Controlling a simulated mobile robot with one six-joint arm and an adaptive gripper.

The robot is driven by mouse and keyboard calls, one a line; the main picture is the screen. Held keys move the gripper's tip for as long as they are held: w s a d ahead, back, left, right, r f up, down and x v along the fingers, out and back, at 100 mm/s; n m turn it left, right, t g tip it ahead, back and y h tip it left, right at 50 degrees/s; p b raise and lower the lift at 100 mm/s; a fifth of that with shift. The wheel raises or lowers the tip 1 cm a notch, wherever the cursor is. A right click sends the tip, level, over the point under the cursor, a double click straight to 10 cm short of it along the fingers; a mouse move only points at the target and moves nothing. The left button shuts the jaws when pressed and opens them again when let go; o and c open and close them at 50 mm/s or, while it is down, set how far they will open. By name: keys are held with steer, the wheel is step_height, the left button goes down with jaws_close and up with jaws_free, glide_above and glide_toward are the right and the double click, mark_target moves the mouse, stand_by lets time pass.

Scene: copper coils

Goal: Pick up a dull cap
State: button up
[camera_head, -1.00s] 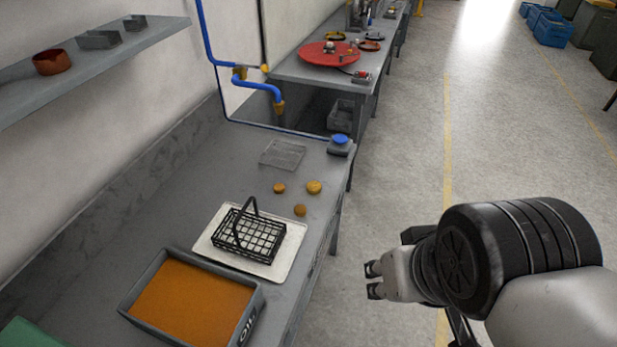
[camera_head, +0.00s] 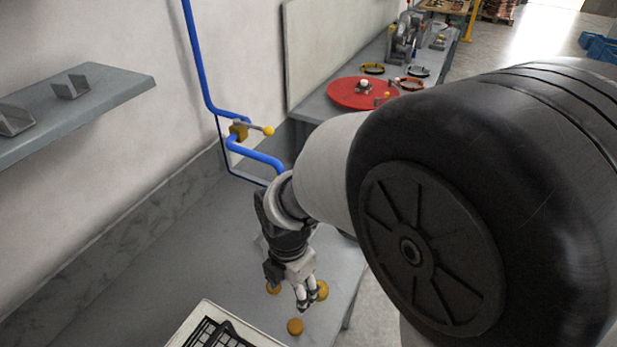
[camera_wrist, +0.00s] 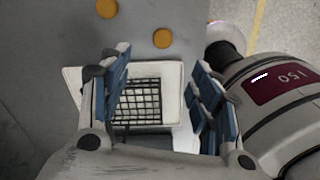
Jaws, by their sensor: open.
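Three round orange-yellow caps lie on the grey bench: one cap (camera_head: 273,289) behind my gripper on the left, a second cap (camera_head: 321,290) just right of the fingers, and a third cap (camera_head: 295,326) nearer, below the fingertips. I cannot tell for certain which are dull. My gripper (camera_head: 306,303) is open and empty, pointing down above the caps. It partly hides the two farther ones. In the wrist view, two caps (camera_wrist: 106,9) (camera_wrist: 162,38) show beyond the open blue-padded fingers (camera_wrist: 162,80); neither is between the pads.
A black wire basket (camera_head: 213,334) stands on a white tray (camera_head: 204,308) at the near edge of the view. A blue pipe (camera_head: 197,75) with a yellow-handled valve (camera_head: 240,131) runs down the wall. A red disc (camera_head: 352,95) lies on the farther bench.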

steer(key=b, duration=0.4)
glide_above(295, 325)
steer(key=f, duration=1.2)
steer(key=shift+w+f, duration=0.15)
steer(key=shift+w, duration=0.2)
steer(key=f+b, duration=0.2)
steer(key=f, duration=0.3)
steer(key=shift+s+f+b, duration=0.1)
steer(key=shift+s+b, duration=0.25)
steer(key=shift+b, duration=0.05)
steer(key=c, duration=1.2)
steer(key=shift+o, duration=0.2)
steer(key=shift+r, duration=0.2)
